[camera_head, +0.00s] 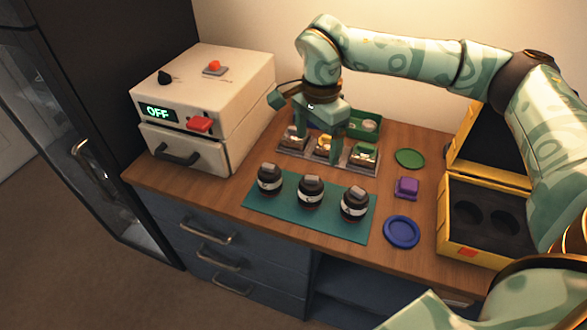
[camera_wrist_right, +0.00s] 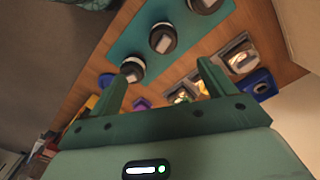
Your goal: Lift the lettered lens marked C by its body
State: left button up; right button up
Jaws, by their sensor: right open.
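Three dark lenses with pale bands stand upright in a row on the teal mat (camera_head: 247,200): the left lens (camera_head: 269,180), the middle lens (camera_head: 311,191) and the right lens (camera_head: 354,204). Their letters are too small to read, so I cannot tell which is C. In the right wrist view, three lenses (camera_wrist_right: 205,4) (camera_wrist_right: 163,38) (camera_wrist_right: 132,69) show beyond the fingers. My right gripper (camera_head: 318,147) is open, with nothing seen between its fingers, behind the lens row and over the tray area. It also shows in the right wrist view (camera_wrist_right: 160,72). My left gripper is not in view.
A sectioned tray (camera_head: 290,149) with small parts lies behind the mat. A white box machine (camera_head: 208,95) reading OFF stands left. A green disc (camera_head: 410,158), purple block (camera_head: 407,188) and blue round dish (camera_head: 402,231) lie right, before an open yellow case (camera_head: 455,247).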

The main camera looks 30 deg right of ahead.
jog(key=b, duration=0.2)
send_over(313, 178)
notch_tip(313, 178, down, 6)
jog(key=shift+s+f, duration=0.1)
jog(key=f, duration=0.4)
jog(key=shift+w+f+b, duration=0.15)
jog(key=shift+w+b, duration=0.1)
jog(key=shift+b, duration=0.15)
jog(key=shift+s+f, duration=0.1)
jog(key=shift+f, duration=0.3)
notch_tip(313, 178, down, 5)
jog(key=shift+a+r+b, duration=0.1)
jog(key=shift+b, duration=0.85)
jog(key=shift+r, duration=0.1)
jog(key=shift+c, duration=1.3)
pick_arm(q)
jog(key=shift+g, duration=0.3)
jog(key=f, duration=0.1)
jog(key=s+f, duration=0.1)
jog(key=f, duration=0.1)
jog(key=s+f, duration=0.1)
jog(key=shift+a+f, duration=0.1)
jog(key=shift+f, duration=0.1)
pick_arm(e)
jog(key=c, duration=0.8)
